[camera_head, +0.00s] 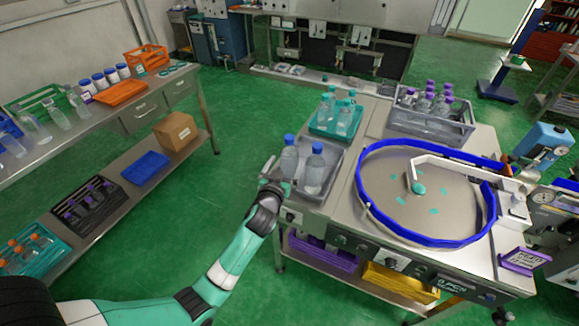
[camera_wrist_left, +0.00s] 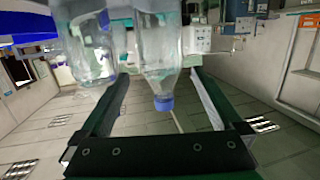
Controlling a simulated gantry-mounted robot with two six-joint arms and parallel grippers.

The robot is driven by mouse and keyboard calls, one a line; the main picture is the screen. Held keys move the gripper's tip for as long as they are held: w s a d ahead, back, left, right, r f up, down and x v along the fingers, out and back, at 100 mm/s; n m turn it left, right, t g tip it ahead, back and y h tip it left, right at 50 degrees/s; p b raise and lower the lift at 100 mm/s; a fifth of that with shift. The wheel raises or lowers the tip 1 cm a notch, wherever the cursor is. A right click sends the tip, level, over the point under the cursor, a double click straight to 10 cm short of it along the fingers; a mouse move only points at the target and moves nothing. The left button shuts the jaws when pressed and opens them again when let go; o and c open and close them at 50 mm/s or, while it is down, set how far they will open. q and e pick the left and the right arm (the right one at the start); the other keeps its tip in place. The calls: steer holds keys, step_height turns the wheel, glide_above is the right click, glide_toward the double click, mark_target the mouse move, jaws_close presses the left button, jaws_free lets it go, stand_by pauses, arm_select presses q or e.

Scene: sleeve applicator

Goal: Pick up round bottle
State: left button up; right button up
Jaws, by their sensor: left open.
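Two clear bottles with blue caps stand in a grey bin (camera_head: 325,192) at the table's left front corner. One bottle (camera_head: 288,160) is at the left and the other (camera_head: 315,172) is at the right. My left gripper (camera_head: 276,184) is at the bin's left side, close to the left bottle. In the left wrist view the picture is upside down. There my open left gripper (camera_wrist_left: 160,78) has a blue-capped bottle (camera_wrist_left: 159,50) in line with the gap between its fingers. The second bottle (camera_wrist_left: 92,50) shows beside the left finger. Contact cannot be told. My right gripper is out of view.
A teal tray (camera_head: 325,131) of teal-capped bottles and a grey crate (camera_head: 430,125) of purple-capped bottles stand behind the bin. A blue-rimmed turntable (camera_head: 430,210) is at the right. A side bench (camera_head: 110,115) with trays stands left; green floor lies between.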

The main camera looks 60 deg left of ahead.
mark_target(287, 162)
arm_select(q)
steer(key=x, duration=0.1)
steer(key=b+x, duration=0.1)
steer(key=x, duration=0.3)
steer(key=shift+a+f+b, duration=0.2)
steer(key=shift+f+b, duration=0.2)
steer(key=shift+f, duration=0.05)
steer(key=shift+w+a, duration=0.2)
steer(key=shift+w, duration=0.05)
jaws_close()
steer(key=shift+r, duration=0.15)
